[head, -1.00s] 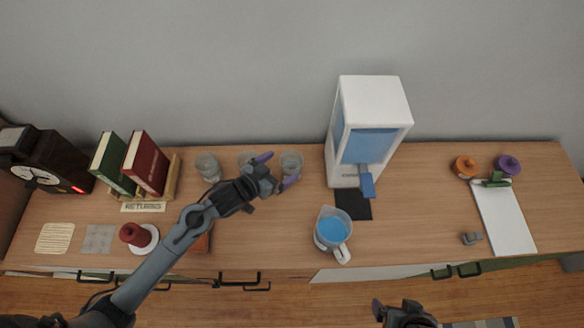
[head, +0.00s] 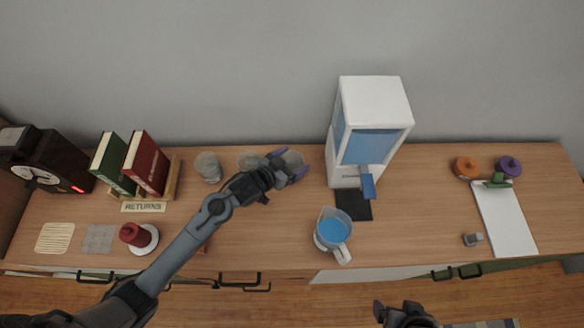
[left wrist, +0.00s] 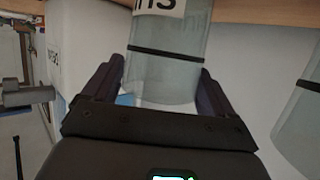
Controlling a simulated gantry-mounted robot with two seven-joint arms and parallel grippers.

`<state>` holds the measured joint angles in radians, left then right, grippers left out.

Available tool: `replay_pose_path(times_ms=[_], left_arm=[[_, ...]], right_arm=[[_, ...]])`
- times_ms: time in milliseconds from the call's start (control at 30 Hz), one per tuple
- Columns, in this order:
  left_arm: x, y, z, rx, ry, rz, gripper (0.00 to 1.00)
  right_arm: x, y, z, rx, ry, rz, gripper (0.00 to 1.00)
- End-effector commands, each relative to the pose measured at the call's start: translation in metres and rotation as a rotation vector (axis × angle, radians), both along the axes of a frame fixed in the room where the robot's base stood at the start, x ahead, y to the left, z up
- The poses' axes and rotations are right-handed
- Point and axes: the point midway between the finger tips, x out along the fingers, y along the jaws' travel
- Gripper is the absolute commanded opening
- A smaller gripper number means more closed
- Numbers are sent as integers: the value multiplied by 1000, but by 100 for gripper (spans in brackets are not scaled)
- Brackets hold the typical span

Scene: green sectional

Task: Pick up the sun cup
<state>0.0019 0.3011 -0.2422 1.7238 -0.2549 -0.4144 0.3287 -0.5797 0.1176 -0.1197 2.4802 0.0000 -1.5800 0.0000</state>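The sun cup, a clear glass with a dark band, stands at the back of the desk, rightmost of three cups (head: 294,157). In the left wrist view the cup (left wrist: 166,65) appears upside down, with a white label cut off by the frame edge that shows part of its lettering. My left gripper (head: 290,163) is open, with one finger on each side of this cup. In the left wrist view, small gaps seem to show between fingers and glass. My right gripper (head: 397,312) is at the bottom edge, away from the desk objects, partly cut off.
Two other clear cups, left (head: 208,166) and middle (head: 249,160), stand close by. A white dispenser (head: 375,100) stands just right of the sun cup. A pitcher of blue liquid (head: 333,232) is nearer the front. Books (head: 147,162) stand left.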

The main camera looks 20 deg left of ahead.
Motion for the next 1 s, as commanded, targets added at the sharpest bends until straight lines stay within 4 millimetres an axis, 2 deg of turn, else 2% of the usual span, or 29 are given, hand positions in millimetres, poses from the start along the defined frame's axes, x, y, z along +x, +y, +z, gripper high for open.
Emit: replay_pose_path(times_ms=[33,233,667,800,933,1000], left_arm=[[0,0,0,0,0,0,79],[0,0,0,0,0,0,48],[0,0,8,0,-1,0,48],[0,1,22,0,-3,0,48],[1,1,46,1,-5,0,48],[-8,-16,51,-3,-2,-5,48]], right_arm=[[0,0,0,1,0,-1,94],[0,1,0,2,0,-1,94],[0,0,0,-2,1,2,94],[0,-1,2,-6,1,4,94],[0,-2,4,-7,1,6,94],[0,-2,2,-8,1,6,94]])
